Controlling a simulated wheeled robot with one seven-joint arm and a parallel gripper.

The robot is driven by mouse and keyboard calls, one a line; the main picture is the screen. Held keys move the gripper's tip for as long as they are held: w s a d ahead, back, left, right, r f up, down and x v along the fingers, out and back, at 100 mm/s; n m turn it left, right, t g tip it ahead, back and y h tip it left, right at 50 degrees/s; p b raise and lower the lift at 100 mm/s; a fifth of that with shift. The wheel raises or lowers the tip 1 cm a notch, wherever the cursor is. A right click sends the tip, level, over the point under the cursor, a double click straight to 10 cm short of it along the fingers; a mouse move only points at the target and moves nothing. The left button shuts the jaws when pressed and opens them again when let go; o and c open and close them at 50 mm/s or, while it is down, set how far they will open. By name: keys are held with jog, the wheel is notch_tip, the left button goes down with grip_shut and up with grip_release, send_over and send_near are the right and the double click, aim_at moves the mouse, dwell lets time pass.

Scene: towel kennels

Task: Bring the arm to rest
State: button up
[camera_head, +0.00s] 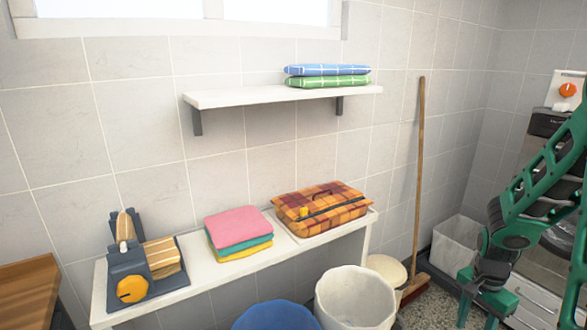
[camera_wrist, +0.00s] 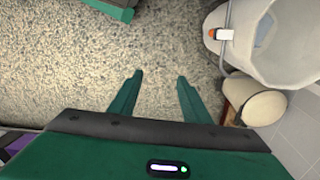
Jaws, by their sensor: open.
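My green arm (camera_head: 545,190) is bent at the right side of the head view. My gripper (camera_wrist: 160,76) points down over the speckled floor in the wrist view. Its two green fingers are apart, with only bare floor showing between them. In the head view the gripper hangs low at the right, in front of the floor and a white bin, and its lower end is near the bottom edge. Nothing is held.
A white bench (camera_head: 190,297) bears folded towels (camera_head: 238,232), a plaid case (camera_head: 318,207) and a grey-yellow device (camera_head: 140,265). A white bin (camera_head: 353,300), blue bin (camera_head: 275,315), round stool (camera_wrist: 253,107) and broom (camera_head: 419,170) stand nearby. Open floor (camera_wrist: 70,60) lies below the gripper.

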jog(key=s+a+r+n, duration=0.3)
jog(key=s+r+n, duration=0.1)
jog(key=s+r, duration=0.5)
jog(key=s+a+r+n, duration=0.3)
jog(key=s+r, duration=0.6)
jog(key=r, duration=0.1)
jog(key=shift+s+a+r+n+t+y, duration=0.2)
jog(key=shift+s+r+n+t+y, duration=0.1)
jog(key=shift+r+n, duration=0.1)
jog(key=shift+w+f, duration=0.25)
jog(key=shift+w, duration=0.4)
